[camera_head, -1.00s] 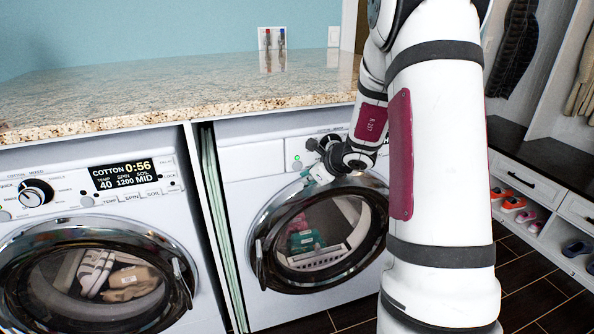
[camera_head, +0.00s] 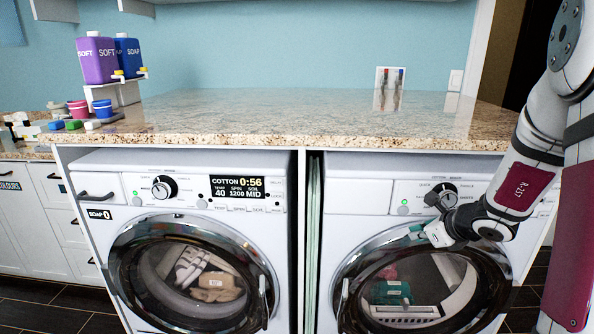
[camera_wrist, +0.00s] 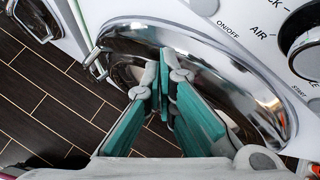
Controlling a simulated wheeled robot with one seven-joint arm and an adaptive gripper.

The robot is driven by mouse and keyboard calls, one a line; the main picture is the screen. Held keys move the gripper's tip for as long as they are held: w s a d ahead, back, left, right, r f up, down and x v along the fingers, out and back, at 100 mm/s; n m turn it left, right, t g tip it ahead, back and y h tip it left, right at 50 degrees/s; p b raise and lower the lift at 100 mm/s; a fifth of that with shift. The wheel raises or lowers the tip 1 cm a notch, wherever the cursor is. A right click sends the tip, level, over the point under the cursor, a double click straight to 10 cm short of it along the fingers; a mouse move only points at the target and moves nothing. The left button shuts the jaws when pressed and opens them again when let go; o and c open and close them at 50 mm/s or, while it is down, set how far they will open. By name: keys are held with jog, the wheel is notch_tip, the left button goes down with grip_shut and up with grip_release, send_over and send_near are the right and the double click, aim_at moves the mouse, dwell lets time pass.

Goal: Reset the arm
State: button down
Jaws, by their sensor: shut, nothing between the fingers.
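My arm (camera_head: 512,185) comes in from the right edge of the head view. My gripper (camera_head: 422,236) is in front of the right machine, just below its dial and over the upper part of its door. In the wrist view my gripper (camera_wrist: 163,62) shows its teal fingers meeting at the tips, shut and empty. The tips overlap the door rim in that view; I cannot tell whether they touch it.
The right machine's door (camera_head: 375,318) is closed, with items behind the glass. The left machine (camera_head: 160,204) shows "COTTON 0:56". The granite counter (camera_head: 270,115) above is mostly clear. Purple (camera_head: 97,62) and blue (camera_head: 128,58) bottles stand at its left. Dark floor tiles (camera_wrist: 45,100) lie below.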

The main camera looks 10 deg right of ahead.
jog(key=s+a+r+n+y, duration=0.2)
jog(key=a+r+n, duration=0.3)
jog(key=a, duration=0.4)
jog(key=s+a+r+n+y, duration=0.1)
jog(key=a+r+n+y, duration=0.1)
jog(key=a+r+n, duration=0.55)
jog(key=s+a+r+n+g+y, duration=0.15)
jog(key=s+a+n+g, duration=0.25)
jog(key=s+a+n, duration=0.5)
jog(key=s+f+n+g+h, duration=0.1)
jog(key=s+n+g+h, duration=0.65)
jog(key=s, duration=1.55)
notch_tip(320, 180, up, 14)
jog(key=d+n+t+y+p, duration=0.1)
jog(key=t+p, duration=0.5)
jog(key=p, duration=0.6)
jog(key=shift+w+d+f+n+y, duration=0.2)
jog(key=shift+w+d+n+y, duration=0.1)
jog(key=shift+n, duration=0.5)
